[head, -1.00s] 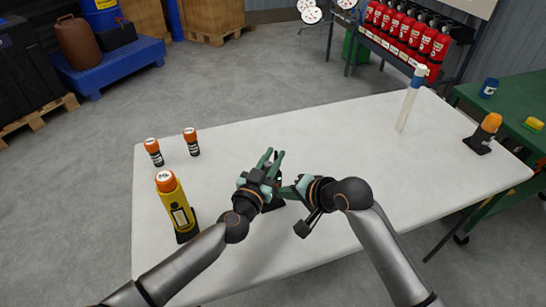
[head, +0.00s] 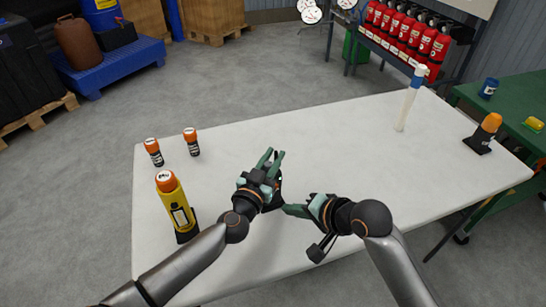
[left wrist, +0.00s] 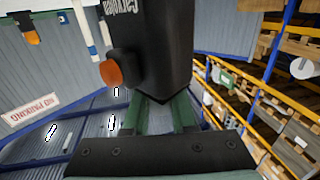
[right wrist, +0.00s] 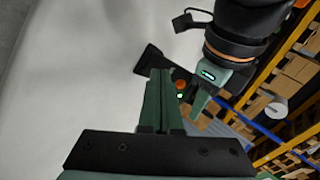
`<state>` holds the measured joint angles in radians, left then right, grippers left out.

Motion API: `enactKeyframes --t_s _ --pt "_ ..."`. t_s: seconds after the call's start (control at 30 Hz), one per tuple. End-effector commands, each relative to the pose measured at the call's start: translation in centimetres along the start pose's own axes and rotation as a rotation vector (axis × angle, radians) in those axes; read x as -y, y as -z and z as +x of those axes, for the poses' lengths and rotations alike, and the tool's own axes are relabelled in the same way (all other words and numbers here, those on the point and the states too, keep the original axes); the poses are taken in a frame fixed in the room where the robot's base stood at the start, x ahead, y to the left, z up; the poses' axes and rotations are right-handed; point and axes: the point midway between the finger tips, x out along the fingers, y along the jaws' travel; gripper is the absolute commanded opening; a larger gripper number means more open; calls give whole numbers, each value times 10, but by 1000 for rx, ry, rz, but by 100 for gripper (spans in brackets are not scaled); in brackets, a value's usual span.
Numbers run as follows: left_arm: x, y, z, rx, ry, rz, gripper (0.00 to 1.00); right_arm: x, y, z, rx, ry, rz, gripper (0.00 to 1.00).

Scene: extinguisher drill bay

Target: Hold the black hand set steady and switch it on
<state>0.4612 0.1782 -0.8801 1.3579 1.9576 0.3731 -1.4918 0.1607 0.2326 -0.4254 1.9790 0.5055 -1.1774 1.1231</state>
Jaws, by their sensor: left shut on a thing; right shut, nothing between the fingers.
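The black hand set (left wrist: 150,45) fills the upper middle of the left wrist view, with white lettering and a round orange button (left wrist: 111,73) on its side. My left gripper (head: 273,163) is shut on it over the table. In the head view the set is mostly hidden by that gripper. My right gripper (head: 287,209) is shut and empty, its fingertips just right of the set and pointing at it. In the right wrist view the closed fingers (right wrist: 161,80) point toward the orange button (right wrist: 181,86); I cannot tell whether they touch it.
A yellow lamp (head: 178,208) with an orange top stands at the left on the white table (head: 330,140). Two small orange-capped cylinders (head: 153,152) (head: 191,142) stand behind it. A white-and-blue tube (head: 410,97) and an orange beacon (head: 484,134) stand at the right. The table middle is clear.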

Motion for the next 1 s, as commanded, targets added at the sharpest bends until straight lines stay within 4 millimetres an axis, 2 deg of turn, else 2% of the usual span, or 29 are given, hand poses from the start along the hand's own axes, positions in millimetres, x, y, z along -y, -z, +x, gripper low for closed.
enactKeyframes --t_s 0.2,0.47,0.5,0.7,0.8,1.0 --pt "0 -1 0 1 0 0 0 -8 -8 -12 -1 -1 1 0" --pt "0 -1 0 1 0 0 0 -9 -9 -12 0 0 1 0" --pt "0 -1 0 1 0 0 29 -9 -9 -12 0 0 1 0" --pt "0 0 0 1 0 0 52 -8 -9 -12 0 0 0 0" --pt "0 0 0 1 0 0 60 -8 -9 -12 0 0 0 0" --pt "0 0 0 0 0 0 60 -8 -9 -12 0 0 0 0"
